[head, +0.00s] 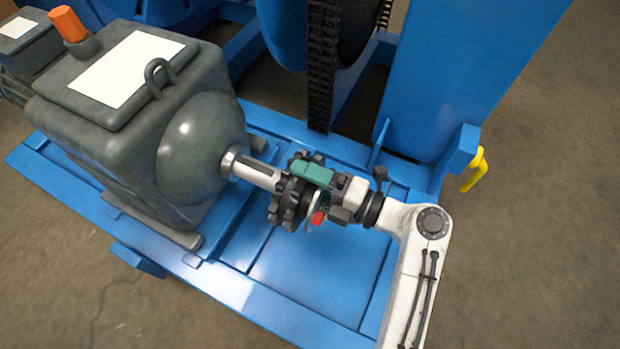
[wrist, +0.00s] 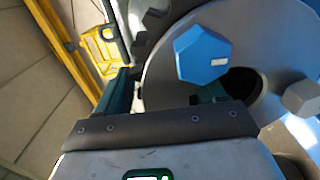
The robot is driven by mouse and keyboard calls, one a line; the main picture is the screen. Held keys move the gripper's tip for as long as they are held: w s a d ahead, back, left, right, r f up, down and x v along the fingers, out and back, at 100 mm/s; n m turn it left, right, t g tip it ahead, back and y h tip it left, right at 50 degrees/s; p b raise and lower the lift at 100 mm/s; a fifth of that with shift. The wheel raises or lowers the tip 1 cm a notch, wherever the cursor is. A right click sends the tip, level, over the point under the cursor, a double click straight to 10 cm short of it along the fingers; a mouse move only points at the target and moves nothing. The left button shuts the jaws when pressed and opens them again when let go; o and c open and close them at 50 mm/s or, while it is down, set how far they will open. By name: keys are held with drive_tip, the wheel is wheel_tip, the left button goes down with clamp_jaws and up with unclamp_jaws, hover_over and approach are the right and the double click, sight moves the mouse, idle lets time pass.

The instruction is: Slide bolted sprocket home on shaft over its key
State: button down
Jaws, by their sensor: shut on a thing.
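The dark toothed sprocket (head: 290,203) is at the outer end of the bare silver shaft (head: 262,180), and a length of shaft shows between it and the gearbox. I cannot tell how far it is around the shaft. A dark key or keyway strip (head: 250,166) runs along the shaft's top. My gripper (head: 316,190), with green fingers, is shut on the sprocket from the outer side. In the wrist view, my gripper (wrist: 165,95) is close against the sprocket's grey disc face (wrist: 275,45), with a blue hex bolt head (wrist: 203,52), a grey one (wrist: 302,97) and a dark bore (wrist: 243,83).
The grey gearbox (head: 130,130) stands left on a blue frame (head: 300,285). A black chain (head: 322,60) hangs behind the sprocket. A blue upright (head: 460,60) and yellow handle (head: 474,170) stand right. A red part (head: 318,218) shows below my fingers.

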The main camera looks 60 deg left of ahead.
drive_tip(key=shift+s+a+r, duration=0.15)
drive_tip(key=shift+a+r, duration=0.25)
drive_tip(key=shift+r, duration=0.05)
drive_tip(key=shift+v, duration=1)
drive_tip(key=shift+x, duration=1)
idle(1.9)
drive_tip(key=shift+c, duration=0.9)
unclamp_jaws()
drive_tip(key=shift+o, duration=0.8)
drive_tip(key=shift+s+f, duration=0.1)
drive_tip(key=shift+f, duration=0.1)
drive_tip(key=shift+s+d+f, duration=0.1)
drive_tip(key=shift+s+f, duration=0.05)
drive_tip(key=shift+f, duration=0.35)
drive_tip(key=p+v, duration=0.2)
drive_tip(key=v, duration=0.9)
drive_tip(key=shift+w+r, duration=0.25)
drive_tip(key=shift+r, duration=0.1)
